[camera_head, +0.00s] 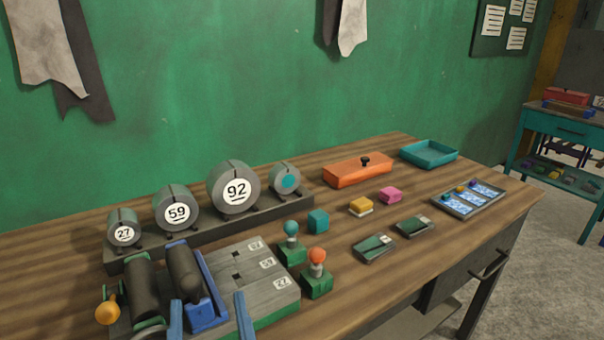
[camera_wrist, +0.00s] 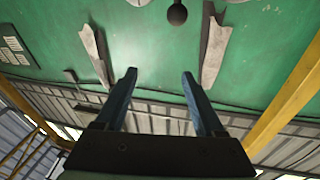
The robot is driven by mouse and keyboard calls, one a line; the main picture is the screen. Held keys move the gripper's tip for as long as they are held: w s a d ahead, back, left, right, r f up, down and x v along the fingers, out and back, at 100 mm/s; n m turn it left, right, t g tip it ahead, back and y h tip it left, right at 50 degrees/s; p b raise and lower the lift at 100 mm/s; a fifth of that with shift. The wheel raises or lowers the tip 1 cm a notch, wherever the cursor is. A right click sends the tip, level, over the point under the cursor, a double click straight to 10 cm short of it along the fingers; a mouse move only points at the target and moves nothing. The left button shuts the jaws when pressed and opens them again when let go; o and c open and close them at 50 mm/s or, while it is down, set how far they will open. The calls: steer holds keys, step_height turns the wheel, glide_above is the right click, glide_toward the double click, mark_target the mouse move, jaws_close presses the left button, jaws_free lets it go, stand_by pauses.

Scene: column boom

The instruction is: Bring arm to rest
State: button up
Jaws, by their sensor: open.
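My gripper (camera_wrist: 160,73) is open in the wrist view, with two blue fingers well apart and nothing between them. The fingers point at the green wall (camera_wrist: 160,40). In the head view, two blue finger tips of my gripper (camera_head: 208,297) show at the bottom edge, in front of the grey slotted board (camera_head: 262,272). The rest of the arm is out of view there. I cannot tell how high the fingers are above the table.
The wooden table (camera_head: 350,303) holds a rack of numbered drums (camera_head: 236,188), a green-knobbed and a red-knobbed lever (camera_head: 317,270), small blocks (camera_head: 318,221), an orange lidded box (camera_head: 357,171) and a teal tray (camera_head: 429,153). Cloths (camera_wrist: 215,52) hang on the wall.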

steer(key=d+r+t+h+p, duration=0.2)
steer(key=d+r+t+p, duration=0.1)
steer(key=r, duration=1.2)
steer(key=s+d+r+m+t+h+p, duration=0.1)
steer(key=r+p, duration=0.5)
steer(key=r, duration=1)
steer(key=d+r+m+t+h+p, duration=0.1)
steer(key=d+r+t+h+p, duration=0.2)
steer(key=r, duration=1.2)
steer(key=d+t+p, duration=0.2)
steer(key=d, duration=0.2)
steer(key=shift+s+r+h, duration=0.2)
steer(key=shift+r+h, duration=0.05)
steer(key=shift+h, duration=0.05)
steer(key=shift+f, duration=0.1)
